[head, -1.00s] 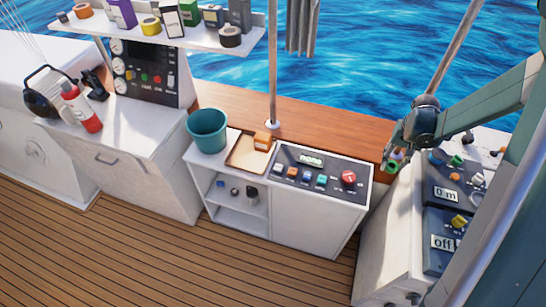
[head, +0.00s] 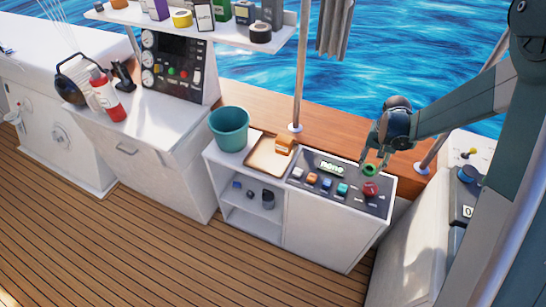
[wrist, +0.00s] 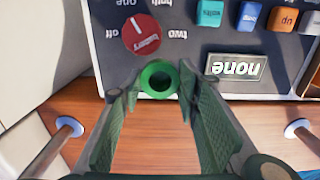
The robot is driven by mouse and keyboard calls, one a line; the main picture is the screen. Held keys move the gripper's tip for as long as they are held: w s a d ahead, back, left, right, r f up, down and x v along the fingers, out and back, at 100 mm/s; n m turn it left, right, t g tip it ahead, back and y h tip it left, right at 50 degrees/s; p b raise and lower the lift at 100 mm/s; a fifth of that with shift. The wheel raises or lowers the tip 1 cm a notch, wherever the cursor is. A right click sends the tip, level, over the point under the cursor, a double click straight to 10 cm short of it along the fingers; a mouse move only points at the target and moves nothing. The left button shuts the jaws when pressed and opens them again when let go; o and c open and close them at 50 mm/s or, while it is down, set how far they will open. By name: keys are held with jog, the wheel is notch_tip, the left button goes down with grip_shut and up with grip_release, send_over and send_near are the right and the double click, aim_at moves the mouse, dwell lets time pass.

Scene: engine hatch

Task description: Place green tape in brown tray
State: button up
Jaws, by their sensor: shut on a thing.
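The green tape (head: 370,169) is a small roll held between the fingertips of my gripper (head: 375,160). In the wrist view the green tape (wrist: 159,79) shows as a ring with a dark hole, between the two fingers of my gripper (wrist: 157,88), which is shut on it. The tape is over the back right part of the control panel, near the red knob. The brown tray (head: 262,160) lies on the white cabinet top, left of the panel and left of my gripper. An orange box sits at its back right corner.
The orange box (head: 285,145) takes up part of the tray. A teal bucket (head: 229,130) stands left of the tray. The panel (head: 335,186) with a red knob (head: 370,188) lies right of it. A metal pole (head: 299,80) rises behind the tray.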

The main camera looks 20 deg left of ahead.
jog(key=s+a+r+b, duration=0.2)
jog(key=a, duration=1.7)
notch_tip(320, 180, up, 3)
jog(key=b, duration=0.2)
send_over(276, 167)
jog(key=shift+s+a+f, duration=0.1)
jog(key=shift+f, duration=0.1)
jog(key=shift+f, duration=0.1)
jog(key=shift+f+b, duration=0.35)
jog(key=shift+f, duration=2.7)
jog(key=shift+f+b, duration=0.4)
jog(key=shift+f, duration=1.5)
jog(key=shift+f, duration=0.15)
jog(key=o, duration=0.6)
